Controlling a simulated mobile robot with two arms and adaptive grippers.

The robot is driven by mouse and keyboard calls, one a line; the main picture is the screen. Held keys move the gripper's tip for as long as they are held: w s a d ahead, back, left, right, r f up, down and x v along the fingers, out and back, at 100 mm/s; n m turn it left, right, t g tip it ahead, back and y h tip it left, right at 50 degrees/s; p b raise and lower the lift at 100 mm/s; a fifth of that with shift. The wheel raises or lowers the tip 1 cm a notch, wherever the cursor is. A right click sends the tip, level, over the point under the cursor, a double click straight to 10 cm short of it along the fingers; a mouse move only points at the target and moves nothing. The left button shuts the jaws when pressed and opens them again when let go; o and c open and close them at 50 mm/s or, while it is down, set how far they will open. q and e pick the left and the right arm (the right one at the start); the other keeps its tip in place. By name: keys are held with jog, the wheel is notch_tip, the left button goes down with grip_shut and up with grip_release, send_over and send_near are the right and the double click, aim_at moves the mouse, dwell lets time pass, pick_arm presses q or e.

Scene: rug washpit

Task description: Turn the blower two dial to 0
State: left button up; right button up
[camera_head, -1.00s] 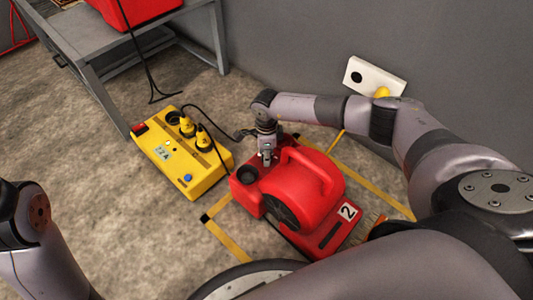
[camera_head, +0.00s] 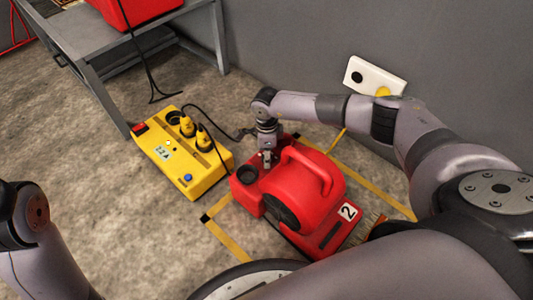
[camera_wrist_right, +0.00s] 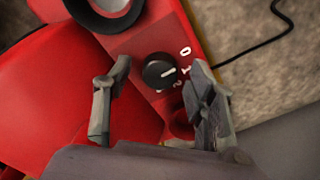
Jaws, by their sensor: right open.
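The red blower marked 2 (camera_head: 312,190) stands on the floor inside yellow tape lines. The dial's white line points towards the 1. My right gripper (camera_head: 268,160) is over the blower's panel end in the head view. In the right wrist view its two fingers (camera_wrist_right: 160,95) are open, one on each side of the dial, and appear apart from it. In the head view the dial is hidden by the gripper. My left gripper is out of view.
A yellow power box (camera_head: 180,152) with plugs and cables stands left of the blower. A grey table (camera_head: 85,50) is at the back left. A white wall plate (camera_head: 374,76) is behind my right arm. Concrete floor at lower left is clear.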

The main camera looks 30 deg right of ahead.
notch_tip(320, 180, up, 12)
jog(key=shift+f, duration=0.25)
dwell(0.5)
